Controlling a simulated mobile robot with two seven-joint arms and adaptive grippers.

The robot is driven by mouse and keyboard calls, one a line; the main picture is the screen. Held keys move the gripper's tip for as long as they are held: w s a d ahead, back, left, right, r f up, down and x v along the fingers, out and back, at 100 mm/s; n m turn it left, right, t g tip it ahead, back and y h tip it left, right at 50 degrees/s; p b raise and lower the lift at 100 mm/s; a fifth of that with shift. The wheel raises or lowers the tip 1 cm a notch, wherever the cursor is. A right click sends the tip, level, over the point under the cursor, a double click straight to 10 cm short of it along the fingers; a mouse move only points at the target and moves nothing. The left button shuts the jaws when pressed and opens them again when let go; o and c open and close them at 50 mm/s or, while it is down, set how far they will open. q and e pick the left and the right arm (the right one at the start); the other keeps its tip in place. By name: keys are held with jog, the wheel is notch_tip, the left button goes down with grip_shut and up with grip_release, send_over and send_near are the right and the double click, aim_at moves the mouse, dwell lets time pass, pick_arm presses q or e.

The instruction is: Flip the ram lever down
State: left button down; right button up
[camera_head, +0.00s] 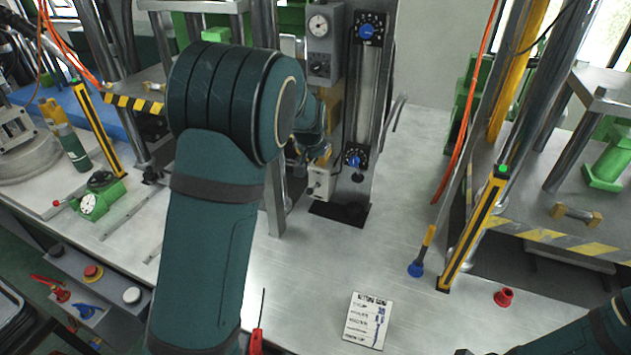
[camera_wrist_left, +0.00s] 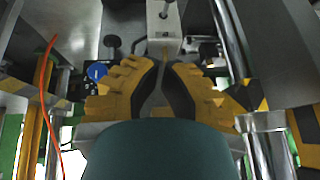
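The ram lever (camera_wrist_left: 165,51) shows in the left wrist view as a thin brass-coloured stem at the face of a white box (camera_wrist_left: 164,24). The same white box (camera_head: 320,184) stands at the foot of the central column in the head view. My left gripper (camera_wrist_left: 163,66) has yellow fingers with black pads. Its tips are close together on the stem, with a narrow gap behind them. In the head view my left arm hides most of this gripper (camera_head: 322,157), and the lever cannot be made out there. My right gripper is not clearly visible; only its arm shows at the lower right.
The column carries blue dials (camera_head: 354,156) and a gauge (camera_head: 318,26). To its right stand a blue-ended yellow-handled tool (camera_head: 416,268), a yellow guard bar (camera_head: 475,232) and a red knob (camera_head: 504,297). A printed card (camera_head: 368,320) lies on the bench. The bench front centre is mostly clear.

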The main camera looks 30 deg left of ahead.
pick_arm(q)
send_over(314, 187)
jog(key=s+d, duration=0.2)
notch_tip(314, 187, down, 8)
pick_arm(e)
jog(key=shift+r, duration=0.15)
pick_arm(q)
jog(key=shift+s+a+f, duration=0.15)
jog(key=shift+f, duration=1)
jog(key=shift+s+a+f, duration=0.1)
jog(key=shift+s+f, duration=0.05)
jog(key=shift+f, duration=1)
